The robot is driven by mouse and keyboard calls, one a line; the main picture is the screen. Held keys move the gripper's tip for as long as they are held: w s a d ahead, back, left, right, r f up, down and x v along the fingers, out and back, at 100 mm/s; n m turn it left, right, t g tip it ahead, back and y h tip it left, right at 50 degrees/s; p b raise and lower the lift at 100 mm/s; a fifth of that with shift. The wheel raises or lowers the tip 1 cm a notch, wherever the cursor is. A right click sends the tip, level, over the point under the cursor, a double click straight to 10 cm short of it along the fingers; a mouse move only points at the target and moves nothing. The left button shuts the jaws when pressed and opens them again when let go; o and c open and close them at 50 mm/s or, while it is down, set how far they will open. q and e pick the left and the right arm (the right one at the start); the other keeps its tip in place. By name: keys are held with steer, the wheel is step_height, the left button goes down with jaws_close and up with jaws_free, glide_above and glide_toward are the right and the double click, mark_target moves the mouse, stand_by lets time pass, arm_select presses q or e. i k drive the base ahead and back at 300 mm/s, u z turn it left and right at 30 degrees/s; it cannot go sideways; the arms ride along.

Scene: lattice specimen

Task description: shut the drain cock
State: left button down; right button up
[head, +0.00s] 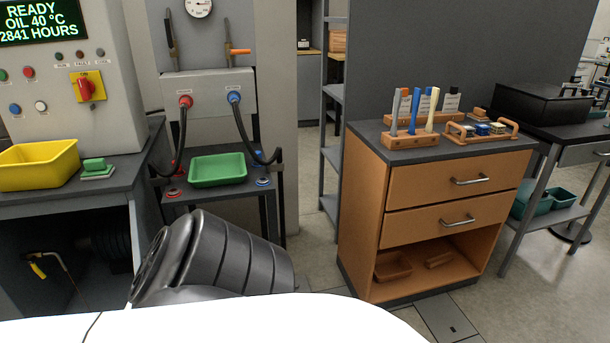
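A small tap with a yellow lever (38,270) sits on a thin pipe in the dark open space under the left bench. It looks like the drain cock, but no label on it is readable. Its lever slants down to the right; whether it is open or shut I cannot tell. On the wall panel, another valve with an orange lever (238,52) sits on an upright pipe, its lever lying across the pipe. A dark grey jointed part of my own arm shows at the bottom centre. Neither gripper is in view.
The left bench (128,166) carries a yellow tray (38,166) and a green block. A small stand with a green tray (217,170) and hanging hoses (181,137) stands beside it. A wooden drawer cabinet (452,186) stands right. Some floor between stand and cabinet is clear.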

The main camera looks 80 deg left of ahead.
mark_target(32, 261)
steer(key=i, duration=0.8)
steer(key=u, duration=4.15)
steer(key=i, duration=0.5)
steer(key=z, duration=0.05)
steer(key=k, duration=0.5)
steer(key=u, duration=1.85)
steer(key=i, duration=2.4)
